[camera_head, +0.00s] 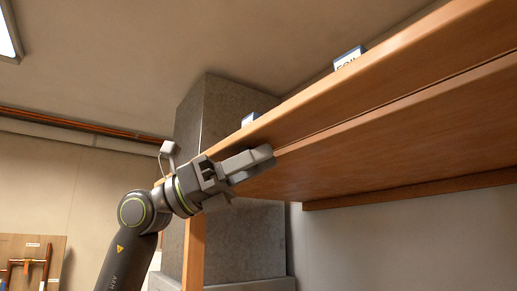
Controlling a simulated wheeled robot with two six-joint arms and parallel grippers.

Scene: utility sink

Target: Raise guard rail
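A long wooden board that looks like the guard rail (400,72) runs along the front of a wooden shelf (400,135), with a dark narrow seam between the two. It slants from the upper right down toward the middle left. My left gripper (258,160) is at the lower left part of the rail and overlaps its edge in the picture. I cannot tell whether the fingers touch the wood or have anything between them. My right gripper is out of view.
A small labelled box (348,58) and another box (250,119) show above the rail. A wooden post (194,250) stands under the shelf's left end. A grey metal duct (225,105) rises behind. Open room lies to the left.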

